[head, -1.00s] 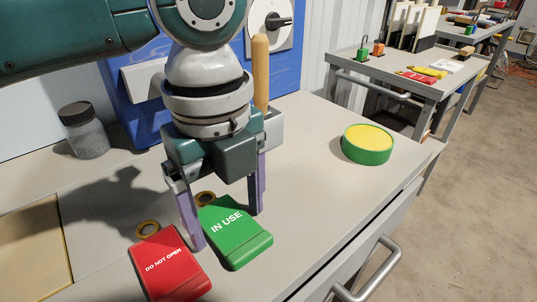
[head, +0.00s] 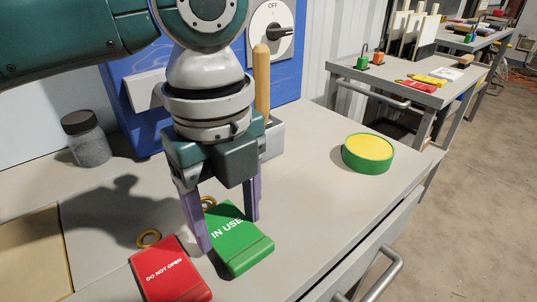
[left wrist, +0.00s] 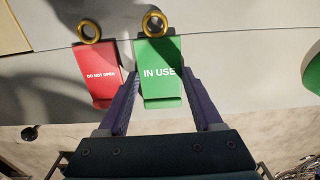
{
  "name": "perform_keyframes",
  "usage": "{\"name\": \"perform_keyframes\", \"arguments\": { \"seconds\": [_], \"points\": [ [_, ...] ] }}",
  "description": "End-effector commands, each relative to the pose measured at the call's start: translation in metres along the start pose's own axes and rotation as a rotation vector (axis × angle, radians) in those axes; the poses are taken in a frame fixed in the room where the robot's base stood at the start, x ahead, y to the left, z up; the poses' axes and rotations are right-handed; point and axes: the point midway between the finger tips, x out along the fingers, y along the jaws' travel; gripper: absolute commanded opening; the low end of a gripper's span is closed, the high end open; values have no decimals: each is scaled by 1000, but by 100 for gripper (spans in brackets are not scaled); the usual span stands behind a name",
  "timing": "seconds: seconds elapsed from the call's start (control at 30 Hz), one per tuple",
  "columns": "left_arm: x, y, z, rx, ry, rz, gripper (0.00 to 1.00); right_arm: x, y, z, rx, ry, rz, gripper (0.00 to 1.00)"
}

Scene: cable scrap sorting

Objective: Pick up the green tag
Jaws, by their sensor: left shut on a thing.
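The green tag (head: 246,254), lettered "IN USE", lies on the grey bench top with a brass ring at its far end. It also shows in the left wrist view (left wrist: 158,53). My left gripper (head: 229,232) points down, with one purple finger on each side of the green tag, shut on its edges. In the left wrist view, the fingers (left wrist: 161,74) flank the tag's lettered part. I see no clear gap under the tag. My right gripper is not in view.
A red "DO NOT OPEN" tag (head: 170,278) lies close to the left finger. A green-and-yellow round object (head: 367,154) sits to the right. A lidded jar (head: 87,140) and a blue panel with an "OFF" dial (head: 270,35) stand behind.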

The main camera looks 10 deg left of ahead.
Motion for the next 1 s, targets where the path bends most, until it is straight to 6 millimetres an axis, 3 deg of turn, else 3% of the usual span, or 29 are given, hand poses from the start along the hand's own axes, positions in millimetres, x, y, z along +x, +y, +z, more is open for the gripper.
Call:
{"name": "perform_keyframes", "arguments": {
  "seconds": [0.17,0.6,0.8,1.0],
  "points": [
    [-31,0,1,1,-3,-3,15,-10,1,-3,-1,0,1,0],
    [-157,-1,0,1,-3,-4,15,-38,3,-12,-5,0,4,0],
    [-186,0,0,0,-2,-2,15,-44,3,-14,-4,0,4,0],
    [-193,0,0,0,-2,1,15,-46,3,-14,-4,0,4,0]
  ]
}}
